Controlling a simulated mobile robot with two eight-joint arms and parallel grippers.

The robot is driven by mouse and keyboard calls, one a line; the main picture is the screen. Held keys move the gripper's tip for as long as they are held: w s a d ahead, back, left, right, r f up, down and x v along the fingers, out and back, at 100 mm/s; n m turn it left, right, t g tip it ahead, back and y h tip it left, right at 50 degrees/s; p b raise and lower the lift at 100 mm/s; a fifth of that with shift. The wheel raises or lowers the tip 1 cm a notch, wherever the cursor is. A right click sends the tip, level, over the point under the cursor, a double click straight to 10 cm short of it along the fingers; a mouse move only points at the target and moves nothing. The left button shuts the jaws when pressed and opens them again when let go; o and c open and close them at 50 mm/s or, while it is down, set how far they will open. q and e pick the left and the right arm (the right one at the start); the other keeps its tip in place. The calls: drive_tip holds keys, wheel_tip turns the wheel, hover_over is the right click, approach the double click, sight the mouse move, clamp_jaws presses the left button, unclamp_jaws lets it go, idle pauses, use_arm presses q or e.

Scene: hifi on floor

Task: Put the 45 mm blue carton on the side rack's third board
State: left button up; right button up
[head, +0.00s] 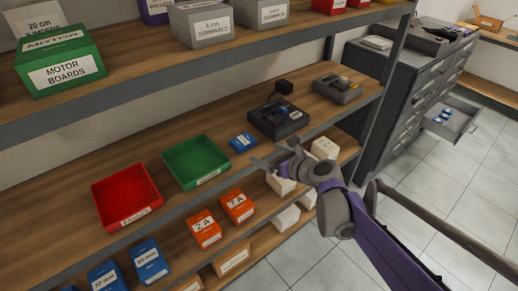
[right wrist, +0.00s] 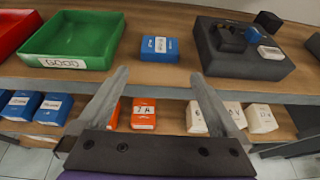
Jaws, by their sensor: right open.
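A small blue carton (head: 243,142) with a white label stands on the rack's middle visible board (head: 75,200), between a green tray and a dark device. The carton also shows in the right wrist view (right wrist: 159,50), ahead of the fingers; its label is too small to read. My right gripper (head: 273,159) is open and empty at that board's front edge, apart from the carton. Its spread fingers show in the right wrist view (right wrist: 160,82). More blue cartons (head: 150,262) stand on the board below. I cannot tell which board counts as third. My left gripper is not in view.
The green tray (head: 196,162) and red tray (head: 127,196) stand left of the carton. The dark device (head: 278,119) is close on its right. Orange cartons (head: 237,205) stand below. The upper board (head: 140,83) overhangs. A drawer (head: 449,118) stands open at right.

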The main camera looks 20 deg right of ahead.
drive_tip(key=s+a+f+n+g, duration=0.3)
drive_tip(key=s+n, duration=0.6)
drive_tip(key=s+a+f+n+g, duration=0.2)
drive_tip(key=s+a+f+n, duration=0.2)
drive_tip(key=s+n, duration=0.45)
drive_tip(key=s+d+f+n+g+h, duration=0.3)
drive_tip(key=s+n, duration=0.8)
drive_tip(key=n, duration=0.4)
wheel_tip(320, 180, down, 2)
drive_tip(key=shift+f+h, duration=0.2)
drive_tip(key=shift+h, duration=0.4)
drive_tip(key=shift+d, duration=0.1)
